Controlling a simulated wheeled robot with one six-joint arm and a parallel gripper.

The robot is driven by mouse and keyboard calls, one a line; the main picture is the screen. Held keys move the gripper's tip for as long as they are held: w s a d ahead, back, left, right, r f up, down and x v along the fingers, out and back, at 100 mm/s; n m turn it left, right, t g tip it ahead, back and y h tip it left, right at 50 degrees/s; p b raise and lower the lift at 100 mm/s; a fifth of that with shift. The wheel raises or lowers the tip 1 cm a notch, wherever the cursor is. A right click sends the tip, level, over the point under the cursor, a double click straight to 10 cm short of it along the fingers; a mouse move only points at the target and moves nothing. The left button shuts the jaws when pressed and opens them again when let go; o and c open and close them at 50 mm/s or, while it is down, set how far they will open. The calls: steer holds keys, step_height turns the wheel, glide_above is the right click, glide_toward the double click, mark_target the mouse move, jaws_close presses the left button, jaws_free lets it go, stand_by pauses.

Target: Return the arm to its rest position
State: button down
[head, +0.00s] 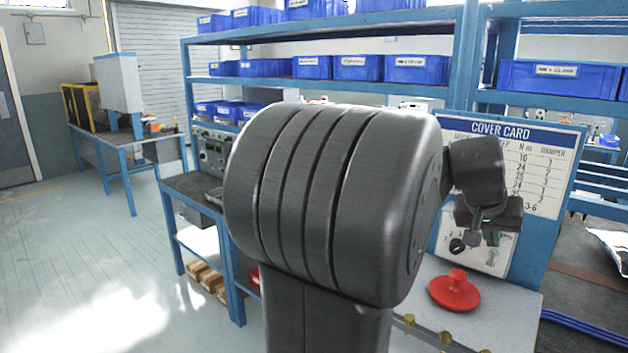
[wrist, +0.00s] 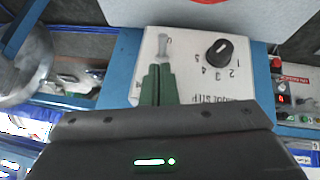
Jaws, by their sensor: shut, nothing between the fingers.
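My arm is raised, and its dark grey links fill the middle of the head view. My gripper (head: 491,238) hangs at the right of that view, in front of a panel with a black knob. In the wrist view my gripper (wrist: 157,84) shows two green fingers, closed together and empty. Past their tips is a small grey lever or pin (wrist: 163,46) on a white plate. A black knob (wrist: 222,53) with numbers around it sits to the right of it. I cannot tell whether the fingertips touch the panel.
A red mushroom-shaped part (head: 455,291) lies on the light bench top below my gripper. A cover card (head: 540,150) stands behind it. Blue shelving with blue bins (head: 358,67) runs across the back. Open floor (head: 90,270) lies at the left.

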steer(key=shift+s+a+f+t+h+b, duration=0.2)
steer(key=shift+f+t+h+b, duration=0.35)
steer(key=shift+b, duration=1.5)
